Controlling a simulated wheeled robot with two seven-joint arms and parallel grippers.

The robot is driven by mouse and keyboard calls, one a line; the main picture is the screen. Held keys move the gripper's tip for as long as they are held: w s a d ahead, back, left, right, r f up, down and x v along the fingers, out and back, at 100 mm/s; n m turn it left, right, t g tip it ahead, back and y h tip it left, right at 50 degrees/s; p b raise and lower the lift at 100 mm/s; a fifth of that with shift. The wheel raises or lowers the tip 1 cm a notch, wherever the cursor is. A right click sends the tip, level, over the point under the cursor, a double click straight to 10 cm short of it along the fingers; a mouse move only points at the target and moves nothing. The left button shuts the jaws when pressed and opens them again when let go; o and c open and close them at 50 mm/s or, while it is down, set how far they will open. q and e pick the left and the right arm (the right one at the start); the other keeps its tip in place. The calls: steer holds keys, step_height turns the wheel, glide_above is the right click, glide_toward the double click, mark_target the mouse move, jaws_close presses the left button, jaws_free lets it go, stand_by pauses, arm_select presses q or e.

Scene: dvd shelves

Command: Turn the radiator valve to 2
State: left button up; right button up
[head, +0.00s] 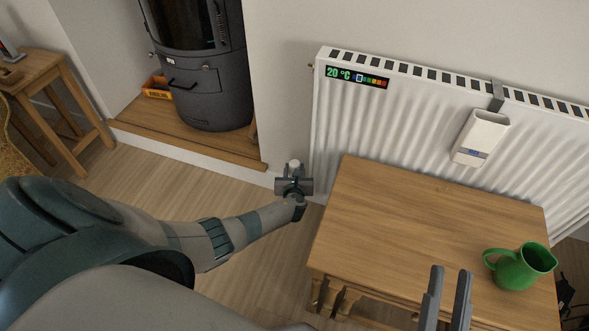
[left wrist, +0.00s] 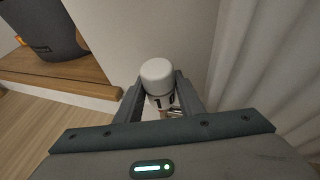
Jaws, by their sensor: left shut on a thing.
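The white radiator valve (left wrist: 157,76) is a small upright knob with dark markings on its side, too small for me to read surely. My left gripper (left wrist: 160,92) is shut on it, one finger on each side. In the head view the valve (head: 295,164) shows above my left gripper (head: 294,185), at the lower left end of the white radiator (head: 335,135). My right gripper (head: 446,300) is at the bottom of the head view, over the wooden table's front, with its two fingers apart and nothing between them.
The wooden table (head: 400,215) stands before the radiator, with a green jug (head: 520,268) at its right. A white holder (head: 481,138) hangs on the radiator, beside a 20 °C strip (head: 357,77). A dark stove (head: 203,75) stands on a wooden ledge (head: 150,128).

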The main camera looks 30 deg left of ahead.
arm_select(q)
steer(key=o, duration=1.1)
steer(key=shift+c, duration=0.2)
steer(key=shift+m+t+h, duration=0.3)
steer(key=shift+m, duration=0.1)
